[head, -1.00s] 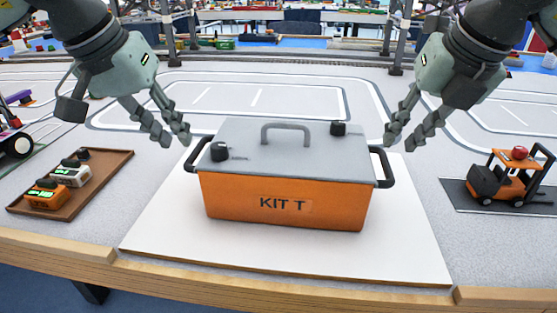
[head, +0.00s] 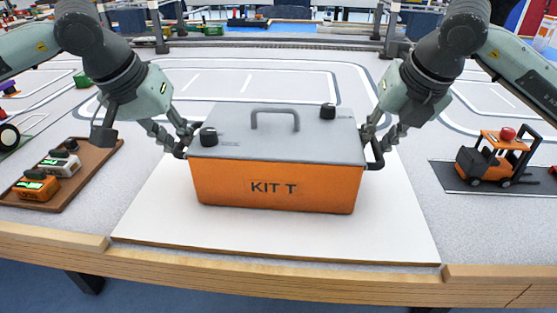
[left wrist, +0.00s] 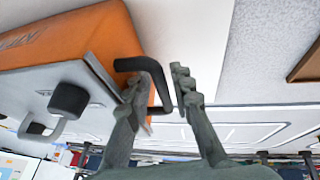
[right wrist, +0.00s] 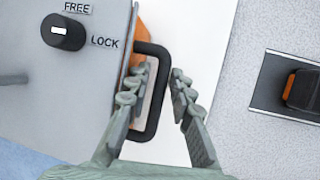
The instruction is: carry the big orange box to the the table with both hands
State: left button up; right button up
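The big orange box (head: 275,187), marked KIT T, has a grey lid (head: 270,143) with a top handle and two black knobs. It sits level on a white board (head: 150,225) on the table. My left gripper (head: 180,140) is at the box's left side handle; in the left wrist view the black handle (left wrist: 158,78) passes between its parted fingers. My right gripper (head: 374,138) is at the right side handle; in the right wrist view that handle (right wrist: 160,85) lies between its open fingers. Finger contact on either handle cannot be made out.
A brown tray (head: 92,165) with small orange and white devices lies at the left. An orange toy forklift (head: 495,160) stands on a dark mat at the right. The table's wooden front edge (head: 270,278) is close in front of the board.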

pick_arm(q)
jog(key=shift+w+f, duration=0.15)
jog(key=shift+f, duration=0.05)
pick_arm(e)
jog(key=shift+w+f, duration=0.1)
jog(key=shift+f, duration=0.1)
pick_arm(q)
grip_shut()
pick_arm(e)
grip_shut()
pick_arm(q)
jog(key=shift+r, duration=0.1)
pick_arm(e)
jog(key=shift+r, duration=0.1)
